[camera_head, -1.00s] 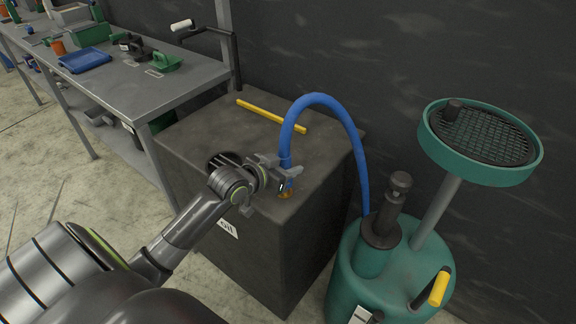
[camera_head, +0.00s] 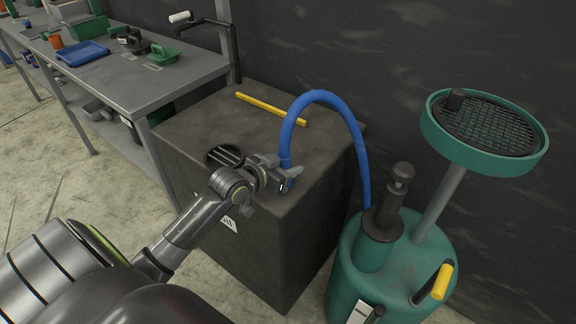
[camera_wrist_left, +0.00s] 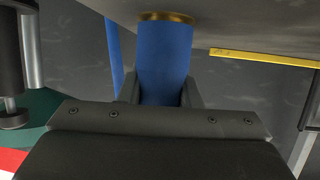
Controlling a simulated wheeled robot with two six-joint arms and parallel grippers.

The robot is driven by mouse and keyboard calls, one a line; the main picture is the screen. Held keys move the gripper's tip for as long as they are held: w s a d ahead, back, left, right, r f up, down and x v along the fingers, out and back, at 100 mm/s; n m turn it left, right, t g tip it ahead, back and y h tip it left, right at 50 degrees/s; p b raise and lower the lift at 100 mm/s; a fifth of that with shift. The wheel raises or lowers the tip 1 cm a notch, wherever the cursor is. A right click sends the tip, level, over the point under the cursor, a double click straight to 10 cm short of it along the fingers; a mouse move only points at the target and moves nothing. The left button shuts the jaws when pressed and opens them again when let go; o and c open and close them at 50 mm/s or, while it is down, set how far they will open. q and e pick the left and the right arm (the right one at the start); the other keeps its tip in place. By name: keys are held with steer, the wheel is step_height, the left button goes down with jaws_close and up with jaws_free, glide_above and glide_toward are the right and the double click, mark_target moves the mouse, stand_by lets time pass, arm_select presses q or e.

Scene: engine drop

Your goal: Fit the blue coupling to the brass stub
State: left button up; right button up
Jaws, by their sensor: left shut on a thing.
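My left gripper (camera_head: 283,174) is shut on the blue coupling (camera_head: 289,184) at the end of the blue hose, over the front right part of the dark box's top. In the left wrist view the coupling (camera_wrist_left: 163,60) stands between the fingers (camera_wrist_left: 160,92). The brass stub (camera_wrist_left: 167,17) shows there as a brass rim at the coupling's far end, against the grey box top. The coupling appears to meet the brass, but how deeply they fit is hidden. In the head view the stub is hidden behind the coupling and gripper. My right gripper is not in view.
The dark box (camera_head: 235,120) has a round slotted grate (camera_head: 224,157) and a yellow bar (camera_head: 270,108) on top. The blue hose (camera_head: 352,128) arches right to a green tank (camera_head: 395,265) with a dish (camera_head: 490,130). A workbench (camera_head: 150,85) stands at left.

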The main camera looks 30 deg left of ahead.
arm_select(q)
steer(key=shift+f, duration=0.25)
steer(key=o, duration=1.2)
steer(key=shift+c, duration=0.2)
steer(key=p+v, duration=0.3)
steer(key=v, duration=1.4)
steer(key=shift+s, duration=0.25)
